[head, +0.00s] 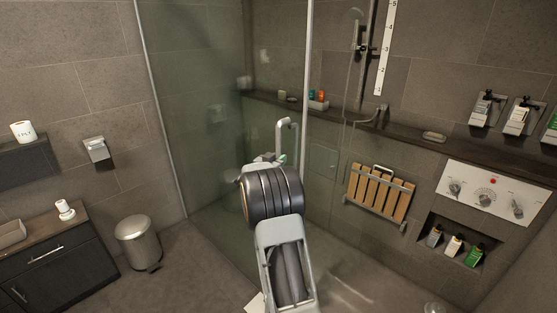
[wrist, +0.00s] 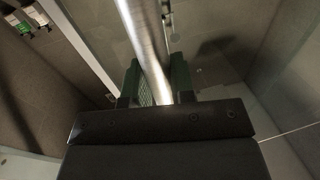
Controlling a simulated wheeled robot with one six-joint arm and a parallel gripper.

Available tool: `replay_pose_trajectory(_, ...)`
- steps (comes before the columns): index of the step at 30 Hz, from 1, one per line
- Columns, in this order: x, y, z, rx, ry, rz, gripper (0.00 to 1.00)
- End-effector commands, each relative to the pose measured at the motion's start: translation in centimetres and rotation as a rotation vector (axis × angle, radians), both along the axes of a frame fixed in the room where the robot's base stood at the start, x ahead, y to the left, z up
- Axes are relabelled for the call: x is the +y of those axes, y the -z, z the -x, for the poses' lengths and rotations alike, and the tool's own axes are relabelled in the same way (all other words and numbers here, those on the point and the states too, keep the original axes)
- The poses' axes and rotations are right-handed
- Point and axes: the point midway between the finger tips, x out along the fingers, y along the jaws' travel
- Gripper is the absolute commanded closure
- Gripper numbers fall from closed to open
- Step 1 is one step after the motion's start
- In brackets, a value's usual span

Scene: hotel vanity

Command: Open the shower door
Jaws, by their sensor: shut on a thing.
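The glass shower door (head: 195,90) stands in the middle of the head view, with a pale metal edge post on its right side. Its metal handle (head: 282,132) is a bent bar near that edge, just above my arm. In the wrist view the handle bar (wrist: 143,40) runs down between the green finger pads of my gripper (wrist: 157,82). The gripper is shut on the bar. In the head view my arm hides most of the gripper and the lower handle. To the right of the door edge, the shower interior shows without glass in front of it.
A wooden folding seat (head: 379,195) and a control panel (head: 488,192) are on the shower wall. A dark ledge (head: 430,135) carries bottles. A metal bin (head: 138,242) and a dark cabinet (head: 62,262) stand at left. Floor between bin and door is clear.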

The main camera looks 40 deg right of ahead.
Motion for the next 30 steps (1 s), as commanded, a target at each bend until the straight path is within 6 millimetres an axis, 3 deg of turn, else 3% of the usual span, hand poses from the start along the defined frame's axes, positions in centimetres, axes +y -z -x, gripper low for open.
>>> replay_pose_trajectory(6,0.2,0.3,-0.1,0.004,-0.005,-0.006,1.0)
replay_pose_trajectory(7,0.2,0.3,-0.1,0.004,-0.005,-0.006,0.74)
replay_pose_trajectory(14,0.1,0.1,-0.1,0.001,-0.004,-0.003,0.53)
replay_pose_trajectory(23,0.3,0.1,0.1,0.001,-0.002,-0.002,0.53)
replay_pose_trajectory(30,4.0,0.2,1.0,-0.001,-0.006,-0.001,0.53)
